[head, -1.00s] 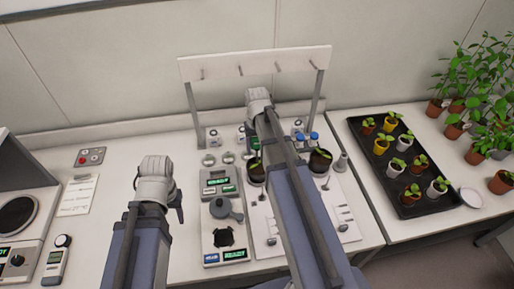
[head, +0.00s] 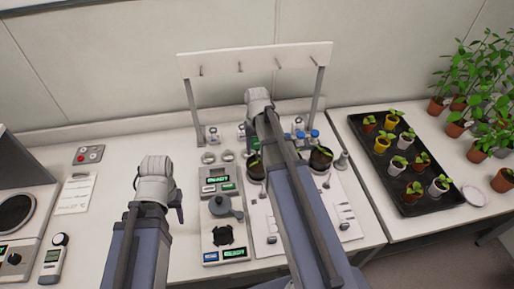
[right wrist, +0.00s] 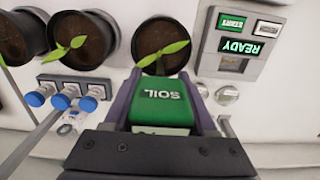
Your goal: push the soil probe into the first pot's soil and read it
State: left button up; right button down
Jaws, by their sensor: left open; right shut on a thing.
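The green soil probe (right wrist: 158,103), marked SOIL, is held between the jaws of my right gripper (right wrist: 163,112) in the right wrist view. The first pot (right wrist: 161,44), dark soil with a green seedling, lies just beyond the probe. The probe's tip is hidden, so I cannot tell whether it is in the soil. In the head view this pot (head: 255,170) shows beside my right arm, which hides most of that gripper. My left gripper (head: 178,206) is open and empty, left of the scale. A meter (right wrist: 240,40) has a green display reading READY.
Two more potted seedlings (right wrist: 82,38) (right wrist: 22,36) stand in the row. Several blue-capped bottles (right wrist: 62,101) stand near them. A peg rack (head: 254,62) stands behind. A black seedling tray (head: 437,201) is on the right bench. The left bench has free room.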

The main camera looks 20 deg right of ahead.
aim_at(257, 140)
jog(key=shift+f+b, duration=1.55)
jog(key=shift+f, duration=0.1)
jog(key=shift+c, duration=0.6)
grip_release()
notch_tip(257, 140, up, 8)
jog(key=p, duration=0.8)
jog(key=shift+s+f, duration=0.1)
